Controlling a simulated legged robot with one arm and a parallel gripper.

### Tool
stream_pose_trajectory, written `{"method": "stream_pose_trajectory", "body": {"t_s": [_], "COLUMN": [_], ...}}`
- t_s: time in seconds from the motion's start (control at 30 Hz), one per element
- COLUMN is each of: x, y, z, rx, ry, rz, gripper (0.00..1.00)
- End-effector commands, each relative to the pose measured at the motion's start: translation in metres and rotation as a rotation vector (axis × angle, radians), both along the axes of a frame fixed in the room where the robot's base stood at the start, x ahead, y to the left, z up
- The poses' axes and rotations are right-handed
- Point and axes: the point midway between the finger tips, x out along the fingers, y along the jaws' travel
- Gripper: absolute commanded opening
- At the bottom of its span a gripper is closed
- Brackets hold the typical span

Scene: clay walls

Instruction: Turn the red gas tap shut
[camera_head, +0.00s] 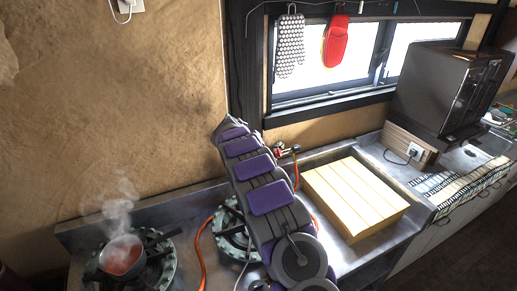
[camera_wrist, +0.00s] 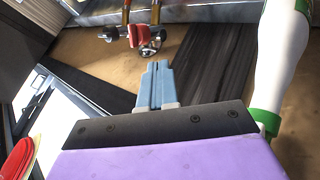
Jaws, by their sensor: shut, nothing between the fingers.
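The red gas tap (camera_head: 279,151) is on the wall pipework behind the counter, just right of my arm in the head view. In the wrist view the red tap handle (camera_wrist: 137,36) shows at the top, on a metal fitting with orange hoses beside it. My gripper (camera_wrist: 154,67) has its two grey-blue fingers together, with nothing between them. The fingertips point toward the tap and look apart from it, with a gap in the picture. In the head view my arm hides the fingers.
A steaming pot (camera_head: 121,256) stands on the left burner. An orange hose (camera_head: 201,250) runs by the middle burner under my arm. A wooden board (camera_head: 352,196) lies right of the tap. A red mitt (camera_head: 339,41) hangs at the window.

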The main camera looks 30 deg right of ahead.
Motion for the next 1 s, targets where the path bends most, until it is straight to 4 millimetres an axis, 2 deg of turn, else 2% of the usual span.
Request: {"method": "stream_pose_trajectory", "body": {"t_s": [0.1, 0.53, 0.73, 1.0], "x": [0.006, 0.024, 0.021, 0.021], "y": [-0.013, -0.046, -0.074, -0.083], "z": [-0.017, -0.054, -0.051, -0.051], "rx": [0.003, 0.002, 0.001, 0.001], "ry": [0.002, 0.0, -0.003, 0.001], "rz": [-0.002, 0.0, -0.002, 0.0], "gripper": [0.0, 0.0, 0.0, 0.0]}}
